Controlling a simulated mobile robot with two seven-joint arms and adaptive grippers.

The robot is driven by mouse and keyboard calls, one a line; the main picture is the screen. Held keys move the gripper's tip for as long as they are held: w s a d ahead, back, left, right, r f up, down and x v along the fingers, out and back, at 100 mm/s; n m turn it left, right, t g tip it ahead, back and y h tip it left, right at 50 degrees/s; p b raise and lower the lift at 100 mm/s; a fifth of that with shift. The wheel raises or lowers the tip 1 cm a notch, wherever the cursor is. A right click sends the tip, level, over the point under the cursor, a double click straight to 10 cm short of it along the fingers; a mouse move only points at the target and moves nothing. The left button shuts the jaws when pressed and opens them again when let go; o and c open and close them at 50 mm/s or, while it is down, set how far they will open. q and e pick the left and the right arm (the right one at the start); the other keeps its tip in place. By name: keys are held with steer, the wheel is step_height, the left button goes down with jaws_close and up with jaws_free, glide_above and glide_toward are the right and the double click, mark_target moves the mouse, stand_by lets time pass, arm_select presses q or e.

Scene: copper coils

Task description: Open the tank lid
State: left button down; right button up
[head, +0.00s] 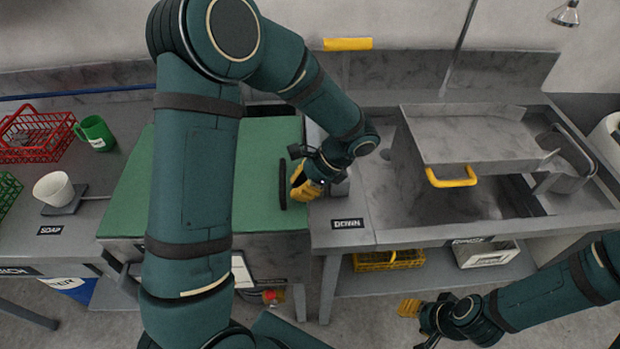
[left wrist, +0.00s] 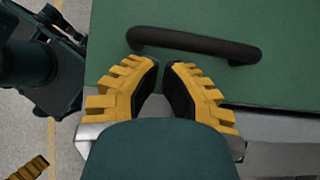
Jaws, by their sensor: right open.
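A green lid (head: 262,148) lies flat on a grey box-shaped tank (head: 205,255), partly hidden behind my left arm. Its black bar handle (head: 283,184) is near the lid's right edge. The handle also shows in the left wrist view (left wrist: 195,42), just beyond the fingertips. My left gripper (head: 298,184) is beside the handle, on its right. Its yellow fingers (left wrist: 161,68) are close together with a narrow gap, nothing visible between them. Whether they touch the handle is unclear. My right gripper (head: 418,322) is open and empty, low at the right in front of the counter.
A grey metal tray-like panel (head: 465,140) with a yellow handle (head: 451,178) is over the basin at right. A red basket (head: 36,150), green mug (head: 95,133) and white cup (head: 54,188) stand on the left counter. Yellow (head: 390,262) and white (head: 486,255) baskets sit on the lower shelf.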

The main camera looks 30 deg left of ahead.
arm_select(q)
steer(key=shift+x, duration=0.85)
